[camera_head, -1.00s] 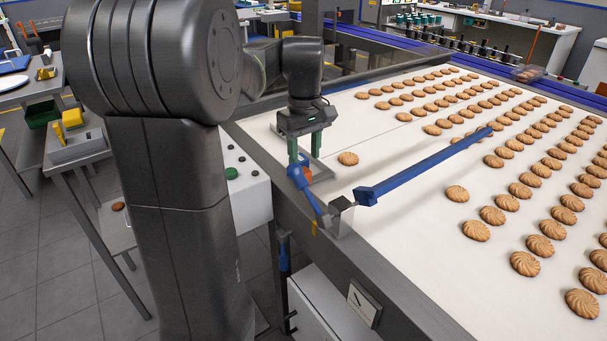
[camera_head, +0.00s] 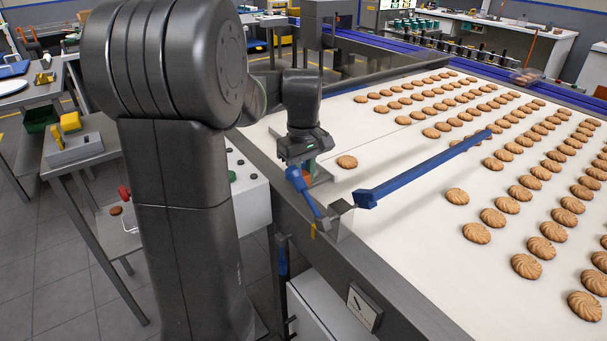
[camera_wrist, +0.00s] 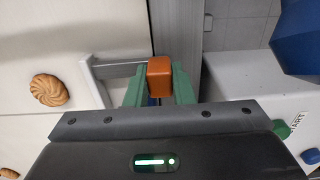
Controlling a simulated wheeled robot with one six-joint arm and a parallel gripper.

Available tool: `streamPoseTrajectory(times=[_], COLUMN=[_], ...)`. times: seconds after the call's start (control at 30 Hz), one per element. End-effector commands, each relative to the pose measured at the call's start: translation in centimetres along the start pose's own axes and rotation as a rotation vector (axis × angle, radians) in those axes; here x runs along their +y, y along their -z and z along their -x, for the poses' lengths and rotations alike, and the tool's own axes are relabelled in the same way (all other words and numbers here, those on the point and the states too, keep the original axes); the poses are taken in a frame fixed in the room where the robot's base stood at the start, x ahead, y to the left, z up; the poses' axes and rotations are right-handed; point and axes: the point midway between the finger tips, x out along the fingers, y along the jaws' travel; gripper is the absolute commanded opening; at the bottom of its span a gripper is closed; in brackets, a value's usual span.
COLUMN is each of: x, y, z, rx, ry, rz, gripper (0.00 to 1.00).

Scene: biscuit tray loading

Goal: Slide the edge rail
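The edge rail, a light grey bracket (camera_wrist: 112,70), lies at the near edge of the belt, left of my fingers in the wrist view. An orange block (camera_wrist: 160,78), seemingly its grip, sits between my green fingertips. My gripper (camera_wrist: 160,85) has a finger against each side of the block, with no clear gap visible. In the head view, my gripper (camera_head: 307,170) points down at the belt edge. The block shows there only as a small orange patch, and the fingers are largely hidden behind a blue handle.
The blue handle (camera_head: 305,190) and a long blue bar (camera_head: 425,168) meet near a metal post (camera_head: 341,215), close in front of my gripper. One biscuit (camera_head: 347,162) lies just right of it. Rows of biscuits cover the white belt (camera_head: 400,220) farther right.

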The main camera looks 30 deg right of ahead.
Motion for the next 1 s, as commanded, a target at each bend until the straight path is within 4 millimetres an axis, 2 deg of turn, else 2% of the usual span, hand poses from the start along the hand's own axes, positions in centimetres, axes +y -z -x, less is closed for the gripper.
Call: streamPoseTrajectory(times=[0.17, 0.4, 0.63, 0.67, 0.77, 1.0], x=[-0.4, -3.3, -3.2, -3.2, -3.2, -3.2], y=[0.0, 0.1, 0.1, 0.1, 0.1, 0.0], z=[0.1, 0.1, 0.1, 0.1, 0.1, 0.1], rx=[0.000, 0.001, 0.002, 0.002, 0.001, 0.001], ry=[0.000, 0.000, -0.001, -0.001, -0.001, -0.001], rz=[0.001, 0.003, 0.001, 0.001, 0.001, 0.000], gripper=[0.00, 0.00, 0.00, 0.26, 0.44, 0.44])
